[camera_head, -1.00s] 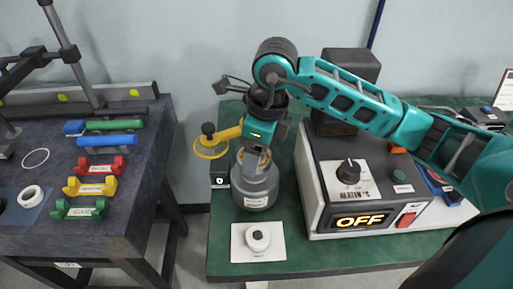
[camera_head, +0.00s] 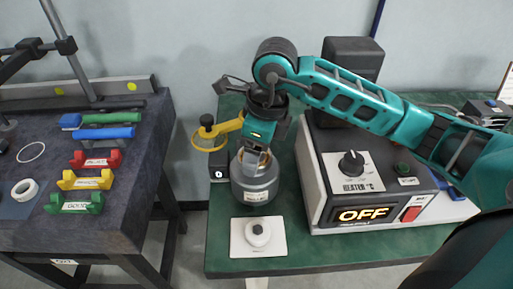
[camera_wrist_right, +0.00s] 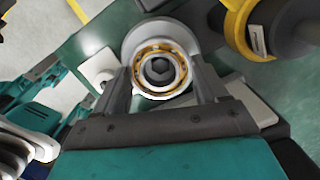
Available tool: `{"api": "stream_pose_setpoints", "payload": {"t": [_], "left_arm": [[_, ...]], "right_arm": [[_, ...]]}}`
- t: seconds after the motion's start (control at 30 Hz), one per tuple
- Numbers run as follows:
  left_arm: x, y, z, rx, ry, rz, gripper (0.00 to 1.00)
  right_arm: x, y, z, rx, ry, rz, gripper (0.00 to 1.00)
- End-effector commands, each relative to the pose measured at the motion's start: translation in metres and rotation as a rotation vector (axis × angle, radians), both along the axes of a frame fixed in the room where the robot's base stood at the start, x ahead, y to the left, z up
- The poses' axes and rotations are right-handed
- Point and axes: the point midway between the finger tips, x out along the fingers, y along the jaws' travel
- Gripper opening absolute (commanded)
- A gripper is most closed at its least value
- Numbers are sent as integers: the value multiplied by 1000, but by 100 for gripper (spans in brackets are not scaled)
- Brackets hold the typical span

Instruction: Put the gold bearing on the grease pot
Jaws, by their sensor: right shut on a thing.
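My right gripper (camera_head: 257,163) points down over the grey grease pot (camera_head: 254,192) on the green table. In the right wrist view, its two fingers (camera_wrist_right: 160,85) are shut on the gold bearing (camera_wrist_right: 160,51), a ring with gold-coloured parts around a dark middle. The pot's grey rim (camera_wrist_right: 140,38) shows just behind the bearing. I cannot tell whether the bearing touches the pot. In the head view the bearing is hidden by the fingers and the pot's rim.
A heater box (camera_head: 350,190) reading OFF stands right of the pot. A yellow ring holder (camera_head: 208,142) is behind left. A white pad (camera_head: 240,248) with a round white piece lies in front. The dark table (camera_head: 135,200) at left holds coloured holders.

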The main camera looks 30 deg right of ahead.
Motion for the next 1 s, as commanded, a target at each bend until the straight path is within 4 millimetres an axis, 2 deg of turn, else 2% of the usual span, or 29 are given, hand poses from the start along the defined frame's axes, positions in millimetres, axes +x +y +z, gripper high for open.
{"api": "stream_pose_setpoints", "payload": {"t": [0.77, 0.8, 1.0], "left_arm": [[0, 0, -9, 1, 0, 1, 43], [0, 0, -9, 1, 0, 1, 43], [1, 0, -9, 1, -2, 0, 43]], "right_arm": [[0, 0, -8, 1, -2, 0, 31], [0, 0, -8, 1, -2, 0, 76], [0, 0, -8, 0, -1, 0, 96]]}}
